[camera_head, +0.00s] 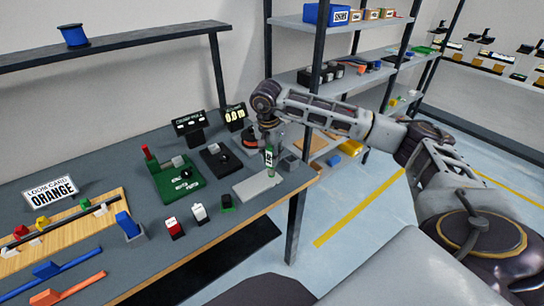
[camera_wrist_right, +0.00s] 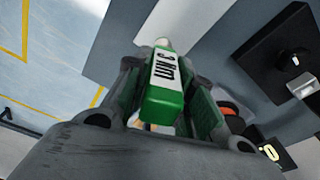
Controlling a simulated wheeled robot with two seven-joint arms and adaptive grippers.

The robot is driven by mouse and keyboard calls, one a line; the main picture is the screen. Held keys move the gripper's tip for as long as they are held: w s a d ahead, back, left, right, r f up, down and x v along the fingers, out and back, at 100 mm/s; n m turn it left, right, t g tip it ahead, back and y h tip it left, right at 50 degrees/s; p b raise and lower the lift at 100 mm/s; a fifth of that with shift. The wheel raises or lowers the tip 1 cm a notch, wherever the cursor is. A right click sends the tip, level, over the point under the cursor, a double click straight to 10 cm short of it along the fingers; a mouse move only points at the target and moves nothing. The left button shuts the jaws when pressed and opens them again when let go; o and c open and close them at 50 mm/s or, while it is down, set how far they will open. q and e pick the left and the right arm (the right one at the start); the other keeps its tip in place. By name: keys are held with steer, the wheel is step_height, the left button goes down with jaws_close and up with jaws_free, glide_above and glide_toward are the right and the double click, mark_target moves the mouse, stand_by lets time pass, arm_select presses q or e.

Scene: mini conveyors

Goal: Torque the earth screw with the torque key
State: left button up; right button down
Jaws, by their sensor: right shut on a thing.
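My right gripper (camera_head: 268,135) is shut on a green torque key (camera_head: 269,160) with a white label. In the right wrist view the key (camera_wrist_right: 163,100) sits between the two fingers, and its label reads 3 Nm. In the head view the key points down over a light grey plate (camera_head: 250,191) on the bench. I cannot tell whether its tip touches anything. I cannot make out the earth screw. My left gripper is not in view.
A green fixture (camera_head: 168,185), a black block (camera_head: 214,160) and displays stand left of the plate. Small red, white and green blocks lie in front. A wooden board (camera_head: 65,235) with coloured pieces is at the left.

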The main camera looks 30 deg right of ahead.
steer(key=shift+n, duration=0.9)
steer(key=shift+n+b, duration=0.5)
steer(key=shift+n, duration=0.6)
steer(key=shift+w+n+t, duration=0.1)
steer(key=shift+n+t, duration=0.2)
steer(key=shift+n, duration=0.7)
steer(key=shift+n+y+b, duration=0.3)
steer(key=shift+n, duration=0.4)
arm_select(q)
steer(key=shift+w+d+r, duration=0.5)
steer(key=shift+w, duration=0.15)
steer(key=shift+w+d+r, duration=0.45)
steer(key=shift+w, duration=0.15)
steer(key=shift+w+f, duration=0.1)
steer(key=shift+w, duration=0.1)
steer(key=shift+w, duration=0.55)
